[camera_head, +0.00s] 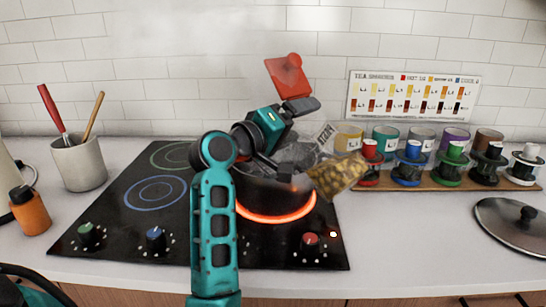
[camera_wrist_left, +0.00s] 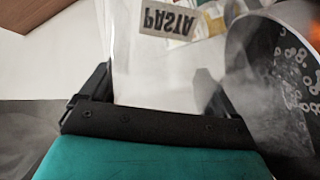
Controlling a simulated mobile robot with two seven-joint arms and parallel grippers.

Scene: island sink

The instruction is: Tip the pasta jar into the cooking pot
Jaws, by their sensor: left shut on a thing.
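My left gripper (camera_head: 283,165) is shut on the clear pasta jar (camera_head: 338,174). The jar is tilted above the right side of the pot, with yellow-brown pasta gathered at its right end in the head view. In the left wrist view the jar (camera_wrist_left: 150,75) is between the fingers, its PASTA label upside down. The dark cooking pot (camera_head: 262,194) stands on a glowing red burner, partly hidden by my arm. The pot (camera_wrist_left: 238,62) shows at the right of the wrist view, with pale rings and steam inside. My right gripper is out of view.
The black cooktop (camera_head: 130,225) has front knobs. A rack of colored jars (camera_head: 420,180) stands right of the pot. A lid (camera_head: 512,225) lies at far right. A utensil crock (camera_head: 80,163) and orange bottle (camera_head: 30,211) stand left. The front right counter is clear.

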